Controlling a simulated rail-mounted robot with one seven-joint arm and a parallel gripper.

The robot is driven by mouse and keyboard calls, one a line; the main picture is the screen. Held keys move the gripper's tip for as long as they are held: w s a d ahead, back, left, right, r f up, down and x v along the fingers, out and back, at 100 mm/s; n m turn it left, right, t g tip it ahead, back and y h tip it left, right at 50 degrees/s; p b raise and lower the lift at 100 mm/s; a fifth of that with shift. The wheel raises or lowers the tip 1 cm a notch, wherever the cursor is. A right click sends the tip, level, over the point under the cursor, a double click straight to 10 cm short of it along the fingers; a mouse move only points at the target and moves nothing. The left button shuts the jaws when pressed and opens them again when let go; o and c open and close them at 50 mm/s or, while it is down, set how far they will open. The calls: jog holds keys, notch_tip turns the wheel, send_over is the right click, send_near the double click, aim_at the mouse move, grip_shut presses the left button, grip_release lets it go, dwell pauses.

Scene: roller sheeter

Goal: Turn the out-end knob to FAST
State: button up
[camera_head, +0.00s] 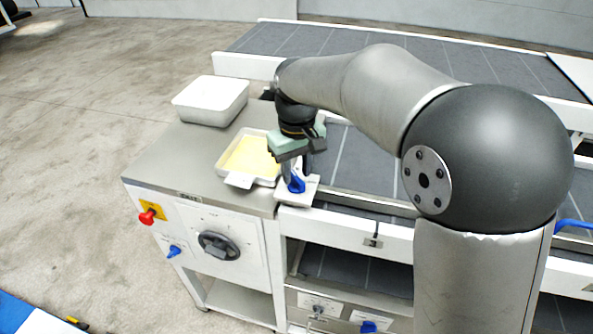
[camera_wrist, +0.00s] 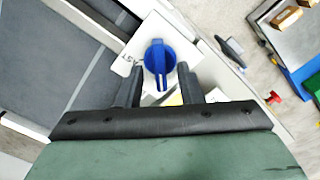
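The out-end knob is blue, on a white plate (camera_head: 305,196) at the near corner of the conveyor. It shows in the head view (camera_head: 296,185) just below my gripper (camera_head: 297,168). In the wrist view the knob (camera_wrist: 157,60) lies between and beyond the two dark fingers of my gripper (camera_wrist: 160,72). The fingers are apart, one on each side of the knob; I cannot tell whether they touch it. The knob's ridge runs roughly up and down in the wrist view. Upside-down lettering, partly cut off, is on the plate to its left.
A shallow tray with a yellow sheet (camera_head: 250,158) and a white lidded box (camera_head: 211,100) stand on the steel top to the left. The front panel holds a red stop button (camera_head: 148,217), a small blue knob (camera_head: 174,251) and a large dark dial (camera_head: 219,245). Grey belts lie behind.

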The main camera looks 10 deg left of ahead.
jog(key=shift+f, duration=0.6)
grip_shut()
